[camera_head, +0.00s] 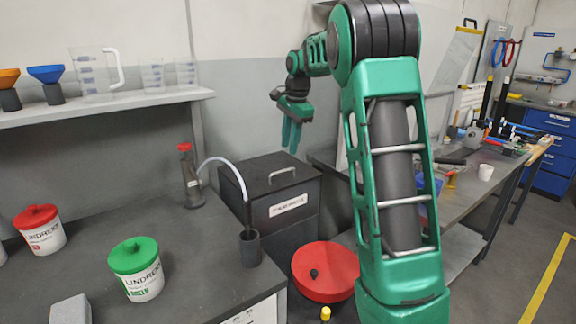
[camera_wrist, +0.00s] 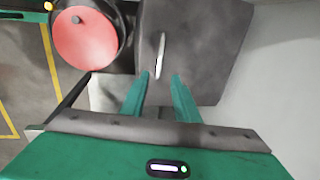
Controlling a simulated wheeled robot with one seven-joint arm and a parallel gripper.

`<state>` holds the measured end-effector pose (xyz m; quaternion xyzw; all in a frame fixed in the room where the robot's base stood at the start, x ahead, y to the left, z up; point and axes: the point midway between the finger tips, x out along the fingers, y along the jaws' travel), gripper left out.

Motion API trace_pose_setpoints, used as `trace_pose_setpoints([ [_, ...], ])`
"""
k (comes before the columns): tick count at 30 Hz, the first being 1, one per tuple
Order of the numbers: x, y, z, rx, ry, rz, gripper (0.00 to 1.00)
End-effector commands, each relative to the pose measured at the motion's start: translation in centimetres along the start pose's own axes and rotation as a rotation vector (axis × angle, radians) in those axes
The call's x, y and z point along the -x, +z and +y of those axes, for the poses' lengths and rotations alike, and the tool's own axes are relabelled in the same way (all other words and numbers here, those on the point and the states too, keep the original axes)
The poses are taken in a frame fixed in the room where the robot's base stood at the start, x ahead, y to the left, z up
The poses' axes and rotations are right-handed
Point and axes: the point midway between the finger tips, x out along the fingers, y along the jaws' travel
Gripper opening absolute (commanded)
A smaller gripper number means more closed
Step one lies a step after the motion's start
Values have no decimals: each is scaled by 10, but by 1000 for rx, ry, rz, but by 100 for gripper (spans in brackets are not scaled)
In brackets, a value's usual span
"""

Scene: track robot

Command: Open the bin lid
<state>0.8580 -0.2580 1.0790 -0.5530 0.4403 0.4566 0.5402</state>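A dark box-shaped bin (camera_head: 288,213) stands beyond the bench with its flat lid (camera_head: 262,172) down. The lid carries a pale bar handle (camera_head: 282,173) and the front has a white label too small to read. In the wrist view the handle (camera_wrist: 161,54) lies on the grey lid (camera_wrist: 205,50), just ahead of the gap between my fingers. My gripper (camera_head: 291,147) hangs fingers-down above the lid, apart from the handle. In the wrist view my gripper (camera_wrist: 161,75) is open, with nothing between its fingers.
A round red lid (camera_head: 326,272) with a dark knob sits low beside the bin. A tube runs from a red-capped bottle (camera_head: 190,177) to a dark cup (camera_head: 250,247) in front of the bin. White tubs (camera_head: 143,283) stand on the bench. A wall is close behind the bin.

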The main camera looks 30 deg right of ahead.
Motion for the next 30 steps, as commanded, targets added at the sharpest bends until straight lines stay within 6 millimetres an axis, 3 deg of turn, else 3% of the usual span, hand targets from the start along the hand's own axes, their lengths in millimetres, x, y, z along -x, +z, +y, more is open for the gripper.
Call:
trace_pose_setpoints([
  [6,-41,1,1,2,5,-1,28],
  [12,-70,1,1,2,4,-1,28],
  [18,-84,2,0,3,2,-1,28],
  [27,-85,2,0,3,1,0,28],
  [30,-85,1,0,3,1,0,6],
])
